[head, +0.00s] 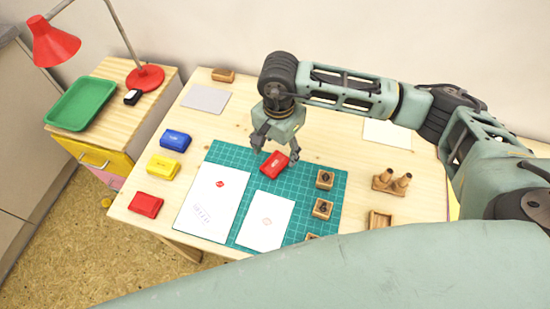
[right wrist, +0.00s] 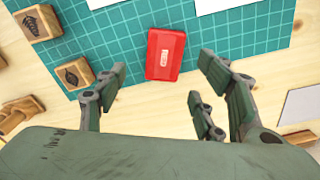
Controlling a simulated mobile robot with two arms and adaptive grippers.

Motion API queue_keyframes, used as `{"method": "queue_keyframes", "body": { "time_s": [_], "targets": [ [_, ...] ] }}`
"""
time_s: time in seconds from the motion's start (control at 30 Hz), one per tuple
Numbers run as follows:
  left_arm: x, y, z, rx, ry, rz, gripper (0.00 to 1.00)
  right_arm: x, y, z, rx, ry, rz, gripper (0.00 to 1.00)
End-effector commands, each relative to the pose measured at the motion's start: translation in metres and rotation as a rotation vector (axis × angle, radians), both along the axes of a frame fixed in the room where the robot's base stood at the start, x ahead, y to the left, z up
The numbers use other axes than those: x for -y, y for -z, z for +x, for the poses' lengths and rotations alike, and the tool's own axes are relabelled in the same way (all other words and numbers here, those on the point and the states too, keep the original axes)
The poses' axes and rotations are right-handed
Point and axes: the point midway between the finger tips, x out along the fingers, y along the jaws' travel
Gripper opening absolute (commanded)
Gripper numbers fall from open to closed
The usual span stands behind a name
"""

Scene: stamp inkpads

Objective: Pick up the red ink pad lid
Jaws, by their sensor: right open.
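A red ink pad lid (head: 274,164) lies on the green cutting mat (head: 331,199), near its back edge. In the right wrist view the red lid (right wrist: 165,54) has a small pale label and lies just ahead of the fingers. My right gripper (head: 276,153) is open and empty, pointing down just above and behind the lid. Its spread fingers also show in the right wrist view (right wrist: 160,75), with the lid between their lines and apart from them. A second red ink pad (head: 146,204) sits at the table's front left. My left gripper is out of view.
Blue (head: 175,140) and yellow (head: 163,168) pads stand left of the mat. White papers (head: 213,197) lie on it. Wooden stamps (head: 322,208) stand at its right, and a stamp holder (head: 391,181) is farther right. A side cabinet bears a green tray (head: 82,103).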

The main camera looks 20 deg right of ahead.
Motion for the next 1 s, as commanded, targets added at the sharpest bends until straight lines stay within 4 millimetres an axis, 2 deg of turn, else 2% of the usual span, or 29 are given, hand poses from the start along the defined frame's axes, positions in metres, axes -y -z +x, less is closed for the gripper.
{"method": "queue_keyframes", "body": {
  "time_s": [0.17,0.33,0.47,0.63,1.0],
  "targets": [
    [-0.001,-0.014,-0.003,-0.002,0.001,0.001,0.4,-0.008,0.023,-0.002,-0.006,0.0,0.001,0.62],
    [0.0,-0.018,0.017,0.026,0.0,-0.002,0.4,-0.009,0.046,-0.001,-0.002,0.001,0.002,0.62],
    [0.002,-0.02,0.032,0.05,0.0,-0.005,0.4,-0.008,0.051,0.0,-0.001,0.0,0.002,0.62],
    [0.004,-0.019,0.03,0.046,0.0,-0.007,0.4,-0.008,0.051,0.0,0.0,0.001,0.002,0.62],
    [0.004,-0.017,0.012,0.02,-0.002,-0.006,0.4,-0.008,0.051,0.0,-0.001,0.001,0.002,0.29]
  ]
}}
